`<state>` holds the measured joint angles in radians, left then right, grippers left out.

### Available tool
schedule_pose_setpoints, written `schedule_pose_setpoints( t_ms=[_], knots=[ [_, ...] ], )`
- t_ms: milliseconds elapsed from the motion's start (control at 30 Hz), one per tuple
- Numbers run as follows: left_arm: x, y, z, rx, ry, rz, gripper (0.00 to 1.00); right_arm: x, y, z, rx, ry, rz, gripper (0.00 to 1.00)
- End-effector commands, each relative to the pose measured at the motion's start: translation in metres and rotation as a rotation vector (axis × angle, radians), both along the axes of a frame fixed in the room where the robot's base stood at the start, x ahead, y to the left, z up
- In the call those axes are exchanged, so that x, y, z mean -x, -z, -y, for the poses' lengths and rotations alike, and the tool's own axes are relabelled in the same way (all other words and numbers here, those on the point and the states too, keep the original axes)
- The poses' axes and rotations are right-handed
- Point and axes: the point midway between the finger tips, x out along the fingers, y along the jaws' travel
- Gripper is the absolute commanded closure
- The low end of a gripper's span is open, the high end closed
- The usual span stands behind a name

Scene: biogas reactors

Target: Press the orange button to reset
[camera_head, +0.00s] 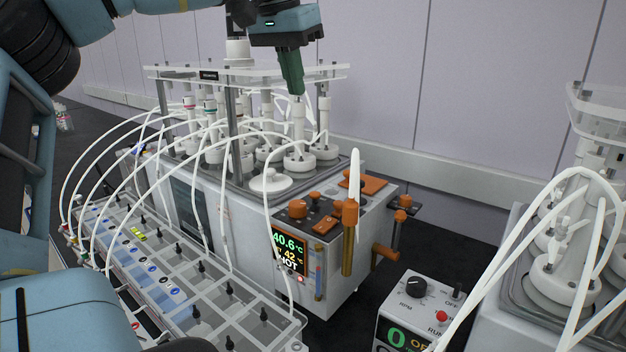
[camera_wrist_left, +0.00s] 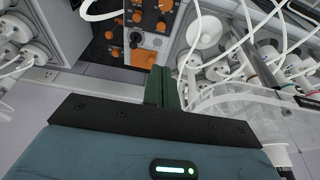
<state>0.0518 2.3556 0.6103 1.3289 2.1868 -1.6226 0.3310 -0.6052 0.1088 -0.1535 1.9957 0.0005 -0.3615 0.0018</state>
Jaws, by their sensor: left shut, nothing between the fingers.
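I cannot tell which is the reset button. In the left wrist view, orange knobs (camera_wrist_left: 137,17) and a flat orange piece (camera_wrist_left: 143,59) show beyond the fingers. My left gripper (camera_head: 297,92) is shut and empty, pointing down above the reactor bottles, behind and above the panel. It also shows in the left wrist view (camera_wrist_left: 166,70). My right gripper is not in view.
A clear rack plate (camera_head: 300,72) and white tubes arch around the bottles, close to my left gripper. An upright white paddle (camera_head: 354,180) rises at the panel's edge. A stirrer control box (camera_head: 412,308) stands front right. A tray (camera_head: 265,310) lies in front.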

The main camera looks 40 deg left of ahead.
Motion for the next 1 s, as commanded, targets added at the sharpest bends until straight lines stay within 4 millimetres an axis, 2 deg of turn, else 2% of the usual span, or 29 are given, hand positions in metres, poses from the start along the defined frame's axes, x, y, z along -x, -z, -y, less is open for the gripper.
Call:
schedule_pose_setpoints(
  t_ms=[33,700,867,1000],
  knots=[
    [-0.003,0.012,-0.001,0.000,0.001,-0.005,1.00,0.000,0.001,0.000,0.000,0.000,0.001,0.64],
    [-0.038,0.132,-0.004,0.001,0.000,-0.005,1.00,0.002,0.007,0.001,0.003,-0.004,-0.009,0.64],
    [-0.046,0.159,-0.005,0.001,0.000,-0.003,1.00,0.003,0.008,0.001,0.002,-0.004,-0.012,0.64],
    [-0.045,0.177,-0.005,0.000,0.001,-0.001,1.00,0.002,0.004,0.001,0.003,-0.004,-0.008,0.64]
  ],
)
